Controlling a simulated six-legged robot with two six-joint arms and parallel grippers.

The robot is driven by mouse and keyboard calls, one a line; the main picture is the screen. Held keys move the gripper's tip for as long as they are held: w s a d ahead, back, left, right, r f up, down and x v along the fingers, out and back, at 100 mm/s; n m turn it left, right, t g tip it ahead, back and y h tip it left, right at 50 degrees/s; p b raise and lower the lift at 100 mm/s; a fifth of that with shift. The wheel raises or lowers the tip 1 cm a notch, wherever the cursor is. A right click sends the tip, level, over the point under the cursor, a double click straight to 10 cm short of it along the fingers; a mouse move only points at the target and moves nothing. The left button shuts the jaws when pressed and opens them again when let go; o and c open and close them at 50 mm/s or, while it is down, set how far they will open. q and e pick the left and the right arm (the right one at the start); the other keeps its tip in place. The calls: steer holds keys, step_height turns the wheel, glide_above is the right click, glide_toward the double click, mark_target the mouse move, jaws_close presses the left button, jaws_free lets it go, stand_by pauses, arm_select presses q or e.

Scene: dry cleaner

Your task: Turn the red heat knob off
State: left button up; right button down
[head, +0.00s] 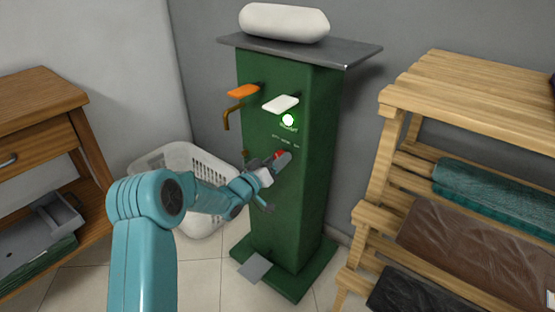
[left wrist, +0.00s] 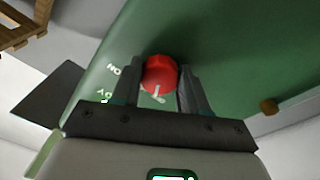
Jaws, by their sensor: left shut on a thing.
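The red heat knob (head: 279,154) is on the front of the green press column (head: 270,205), about halfway up. In the head view it is small and partly hidden by my left gripper (head: 274,162). In the left wrist view the red knob (left wrist: 160,72) sits between the two dark fingers of my left gripper, one on each side, shut on it. A white pointer line shows on the knob's near edge. Small white lettering beside it includes "ON"; the rest is hard to read. My right gripper is in neither view.
Above the knob are a glowing round light (head: 288,120), a white pedal-like handle (head: 281,103) and an orange handle (head: 243,91). A white laundry basket (head: 180,160) stands behind my left arm. Wooden shelves (head: 450,95) with folded cloth are at right, a wooden cabinet (head: 38,110) at left.

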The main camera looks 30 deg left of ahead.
arm_select(q)
steer(key=shift+d+f+n, duration=0.1)
steer(key=shift+n, duration=1.5)
steer(key=o, duration=1)
steer(key=shift+y, duration=0.3)
steer(key=shift+o, duration=0.2)
steer(key=shift+s, duration=0.1)
steer(key=s+a+f+p, duration=0.1)
steer(key=s+p, duration=0.2)
steer(key=s, duration=1.3)
steer(key=shift+a, duration=0.15)
